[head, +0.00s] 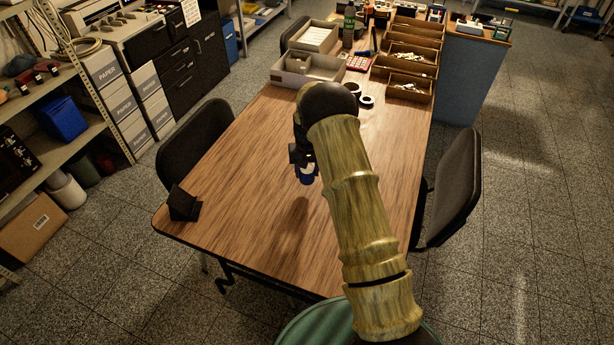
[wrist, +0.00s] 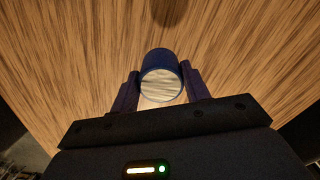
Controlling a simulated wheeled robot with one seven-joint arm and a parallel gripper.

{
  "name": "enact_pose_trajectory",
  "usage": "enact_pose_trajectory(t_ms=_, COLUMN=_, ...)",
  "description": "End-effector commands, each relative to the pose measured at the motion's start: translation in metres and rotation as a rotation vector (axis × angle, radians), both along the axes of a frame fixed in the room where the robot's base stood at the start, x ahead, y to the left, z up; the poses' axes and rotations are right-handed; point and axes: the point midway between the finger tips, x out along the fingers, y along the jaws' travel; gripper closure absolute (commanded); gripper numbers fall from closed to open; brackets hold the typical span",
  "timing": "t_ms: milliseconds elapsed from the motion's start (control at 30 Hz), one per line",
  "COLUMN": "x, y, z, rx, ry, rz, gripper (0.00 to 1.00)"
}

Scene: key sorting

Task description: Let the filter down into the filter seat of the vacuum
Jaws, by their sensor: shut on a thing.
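My gripper (head: 301,160) is above the wooden table, partly hidden behind my arm in the head view. In the wrist view my gripper (wrist: 160,78) is shut on a blue cylinder with a pale, shiny end face, taken to be the filter (wrist: 161,60). One finger lies on each side of it. A small blue part of the filter (head: 307,176) shows below the gripper in the head view. It appears held clear of the tabletop, with a shadow on the wood. I cannot make out a vacuum or its filter seat in either view.
The near part of the table (head: 245,175) is mostly clear. A small black stand (head: 183,204) sits at its left edge. Black rings (head: 366,101), grey trays (head: 292,77) and wooden bins (head: 405,92) are farther back. Chairs stand at left (head: 196,140) and right (head: 455,185).

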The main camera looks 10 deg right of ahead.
Motion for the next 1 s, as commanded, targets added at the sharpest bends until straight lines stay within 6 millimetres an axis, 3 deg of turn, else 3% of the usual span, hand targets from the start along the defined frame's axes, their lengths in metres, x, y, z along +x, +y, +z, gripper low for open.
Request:
enact_pose_trajectory(t_ms=267, x=0.0, y=0.0, z=-0.001, rx=0.0, ry=0.0, rz=0.0, gripper=0.8)
enact_pose_trajectory(t_ms=600, x=0.0, y=0.0, z=-0.037, rx=0.0, ry=0.0, rz=0.0, gripper=0.8)
enact_pose_trajectory(t_ms=967, x=0.0, y=0.0, z=-0.041, rx=0.0, ry=0.0, rz=0.0, gripper=0.8)
enact_pose_trajectory(t_ms=1000, x=0.0, y=0.0, z=-0.04, rx=0.0, ry=-0.001, rz=0.0, gripper=0.46)
